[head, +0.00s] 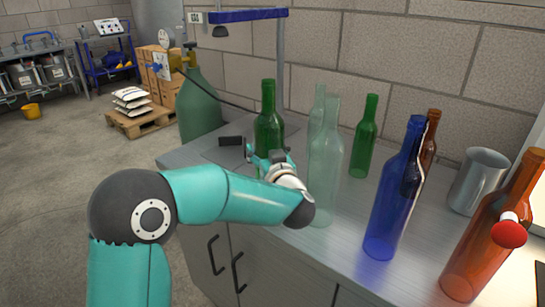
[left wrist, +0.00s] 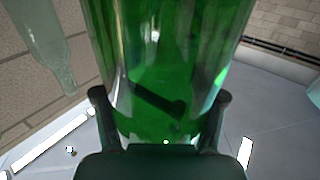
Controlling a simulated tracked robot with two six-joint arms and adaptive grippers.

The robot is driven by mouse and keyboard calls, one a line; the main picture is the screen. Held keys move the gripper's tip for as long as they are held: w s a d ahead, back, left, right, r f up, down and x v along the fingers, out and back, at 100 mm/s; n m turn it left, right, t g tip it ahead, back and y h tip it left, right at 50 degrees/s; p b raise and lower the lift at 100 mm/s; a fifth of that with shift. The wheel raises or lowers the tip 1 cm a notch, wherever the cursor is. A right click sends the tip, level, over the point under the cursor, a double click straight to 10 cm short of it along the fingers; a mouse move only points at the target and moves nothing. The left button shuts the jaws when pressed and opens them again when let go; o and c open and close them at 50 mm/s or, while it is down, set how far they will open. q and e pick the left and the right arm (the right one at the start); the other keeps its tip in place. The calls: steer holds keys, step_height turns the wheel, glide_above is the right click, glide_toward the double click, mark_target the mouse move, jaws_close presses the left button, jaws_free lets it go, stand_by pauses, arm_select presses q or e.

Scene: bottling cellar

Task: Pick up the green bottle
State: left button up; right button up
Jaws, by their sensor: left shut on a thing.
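A dark green bottle (head: 268,112) stands upright towards the back left of the grey worktop. It fills the middle of the left wrist view (left wrist: 165,55). My left gripper (head: 268,158) is shut on its lower body, with one finger on each side in the left wrist view (left wrist: 160,97). My gripper and arm hide the bottle's base in the head view, so I cannot tell whether it touches the worktop. A second, slimmer green bottle (head: 363,140) stands farther right by the wall. My right gripper is not in view.
Close to the right of my left gripper stands a pale clear bottle (head: 325,165), with another pale one (head: 316,108) behind. A blue bottle (head: 393,195), brown bottles (head: 490,245) and a metal mug (head: 478,182) stand farther right. A green gas cylinder (head: 198,105) stands left.

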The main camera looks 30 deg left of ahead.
arm_select(q)
steer(key=shift+r, duration=0.2)
step_height(320, 180, up, 20)
steer(key=p, duration=0.6)
steer(key=shift+f, duration=0.2)
stand_by(0.9)
